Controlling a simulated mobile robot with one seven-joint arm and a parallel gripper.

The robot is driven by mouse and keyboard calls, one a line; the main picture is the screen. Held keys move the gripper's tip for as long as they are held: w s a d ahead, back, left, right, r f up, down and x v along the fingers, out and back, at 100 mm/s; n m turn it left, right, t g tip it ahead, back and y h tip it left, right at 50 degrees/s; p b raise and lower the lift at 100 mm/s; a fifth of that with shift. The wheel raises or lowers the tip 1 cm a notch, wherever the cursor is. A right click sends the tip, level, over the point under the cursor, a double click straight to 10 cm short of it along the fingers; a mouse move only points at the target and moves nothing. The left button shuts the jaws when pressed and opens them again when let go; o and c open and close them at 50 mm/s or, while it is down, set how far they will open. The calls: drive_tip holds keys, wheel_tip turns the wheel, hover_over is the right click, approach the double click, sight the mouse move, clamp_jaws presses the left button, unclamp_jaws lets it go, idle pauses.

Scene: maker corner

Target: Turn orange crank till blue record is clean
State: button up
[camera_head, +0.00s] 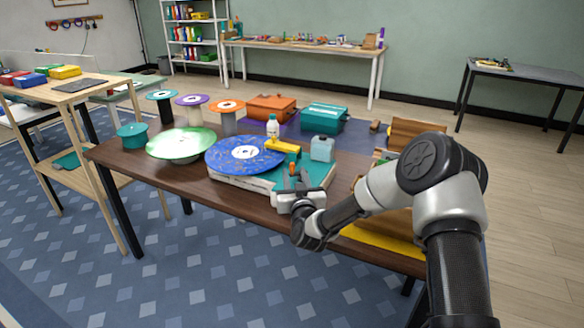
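The blue record (222,158) has a white label and lies flat on a white and teal machine (318,174) on the brown table. Pale specks and streaks show across its blue surface. A yellow part (283,146) of the machine reaches over the record's right edge. A small orange piece (292,170), which looks like the crank, shows at my gripper's fingertips. My gripper (295,184) is low over the front right of the machine. The fingers are small and dark here, so whether they are shut on the orange piece is unclear.
A pale green disc (180,144) stands left of the record. A white bottle (272,126) and a light blue jug (322,149) stand behind the machine. Spools, an orange box (271,107) and a teal box (324,117) fill the table's back. Wooden pieces and a yellow item (380,241) lie right.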

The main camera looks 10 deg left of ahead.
sight(292, 167)
drive_tip(key=x, duration=0.6)
drive_tip(key=shift+w+b, duration=0.1)
drive_tip(key=shift+b, duration=0.2)
drive_tip(key=shift+c, duration=0.4)
clamp_jaws()
drive_tip(key=shift+a+h, duration=0.15)
drive_tip(key=shift+h, duration=0.15)
